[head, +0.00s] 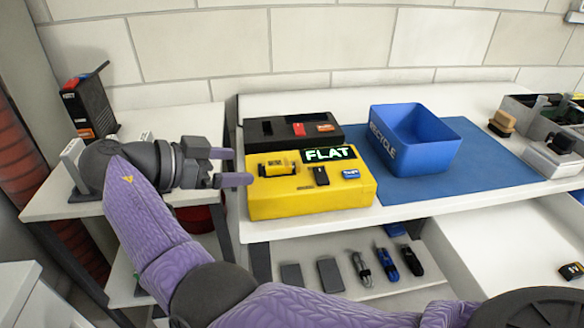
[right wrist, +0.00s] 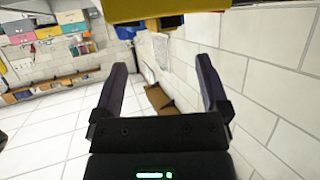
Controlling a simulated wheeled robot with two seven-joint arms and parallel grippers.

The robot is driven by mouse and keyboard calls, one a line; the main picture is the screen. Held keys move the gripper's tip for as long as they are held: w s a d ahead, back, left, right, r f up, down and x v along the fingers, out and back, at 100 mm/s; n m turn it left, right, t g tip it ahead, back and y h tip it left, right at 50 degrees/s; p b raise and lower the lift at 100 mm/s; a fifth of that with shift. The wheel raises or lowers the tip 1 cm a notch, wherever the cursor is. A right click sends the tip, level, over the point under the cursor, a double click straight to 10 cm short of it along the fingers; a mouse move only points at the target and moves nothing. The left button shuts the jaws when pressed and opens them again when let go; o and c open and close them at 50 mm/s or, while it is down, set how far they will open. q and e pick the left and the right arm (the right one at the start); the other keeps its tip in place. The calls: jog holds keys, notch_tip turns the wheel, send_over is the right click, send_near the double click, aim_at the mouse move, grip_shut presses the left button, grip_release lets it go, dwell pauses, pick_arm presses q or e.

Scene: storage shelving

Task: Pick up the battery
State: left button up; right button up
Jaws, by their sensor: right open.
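A yellow tester (head: 312,197) stands on the white bench, with a lit display (head: 330,154) reading FLAT. A small yellow and black battery (head: 279,168) lies in the dark slot on its top left. My right gripper (head: 232,167) is just left of the tester, pointing right toward it, open and empty. In the right wrist view its two fingers (right wrist: 163,80) are spread apart with nothing between them. A yellow block, likely the tester (right wrist: 165,9), shows at the top edge of that view. My left gripper is not in view.
A blue RECYCLE bin (head: 428,153) stands on a blue mat (head: 500,160) right of the tester. A black tray (head: 262,131) sits behind the tester. Several tools lie on the shelf (head: 300,258) below. A small black and yellow object (head: 571,271) lies at lower right.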

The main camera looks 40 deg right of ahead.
aim_at(272, 164)
jog(key=b+x, duration=0.2)
jog(key=x, duration=0.5)
jog(key=shift+w+d, duration=0.1)
jog(key=shift+d, duration=0.3)
jog(key=c, duration=1.2)
grip_shut()
